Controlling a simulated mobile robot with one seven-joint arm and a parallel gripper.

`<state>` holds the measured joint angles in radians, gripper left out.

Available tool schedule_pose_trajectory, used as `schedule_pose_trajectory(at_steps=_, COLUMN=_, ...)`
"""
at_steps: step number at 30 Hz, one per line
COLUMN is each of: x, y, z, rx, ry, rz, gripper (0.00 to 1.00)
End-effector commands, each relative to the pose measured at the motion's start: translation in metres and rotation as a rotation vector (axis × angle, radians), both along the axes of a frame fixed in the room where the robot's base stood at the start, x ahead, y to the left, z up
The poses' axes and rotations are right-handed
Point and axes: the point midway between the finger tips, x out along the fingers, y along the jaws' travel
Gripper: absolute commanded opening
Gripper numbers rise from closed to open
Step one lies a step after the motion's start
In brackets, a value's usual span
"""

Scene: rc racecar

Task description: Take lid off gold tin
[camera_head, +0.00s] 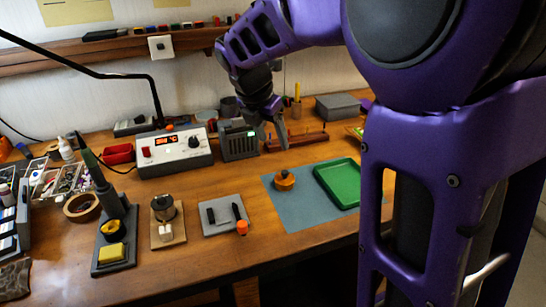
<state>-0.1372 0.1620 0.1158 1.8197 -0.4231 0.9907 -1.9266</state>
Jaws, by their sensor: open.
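A small round gold-orange tin (284,182) sits on the left part of the blue-grey mat (284,212). A darker knob-like part shows on its top. At this size I cannot tell where the lid meets the tin. My gripper (275,144) points down above and slightly left of the tin. It is open and empty, and its fingertips look apart from the tin.
A green tray (340,182) lies right of the tin on the mat. Behind my gripper is a wooden rack (312,138). A grey pad (222,228) with small parts lies front left.

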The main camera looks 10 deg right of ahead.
Motion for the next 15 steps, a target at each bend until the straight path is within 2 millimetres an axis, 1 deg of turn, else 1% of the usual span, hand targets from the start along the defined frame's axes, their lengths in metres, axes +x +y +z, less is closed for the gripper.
schedule_pose_trajectory(at_steps=1, x=0.003, y=-0.004, z=-0.014, rx=-0.001, ry=0.004, rz=-0.002, gripper=0.61)
schedule_pose_trajectory(at_steps=6, x=0.013, y=-0.014, z=-0.049, rx=0.000, ry=0.003, rz=-0.003, gripper=0.61)
schedule_pose_trajectory(at_steps=9, x=0.019, y=-0.019, z=-0.066, rx=0.001, ry=0.002, rz=-0.004, gripper=0.61)
schedule_pose_trajectory(at_steps=12, x=0.023, y=-0.022, z=-0.077, rx=0.002, ry=-0.001, rz=-0.005, gripper=0.61)
schedule_pose_trajectory(at_steps=15, x=0.025, y=-0.024, z=-0.083, rx=0.002, ry=-0.002, rz=-0.003, gripper=0.61)
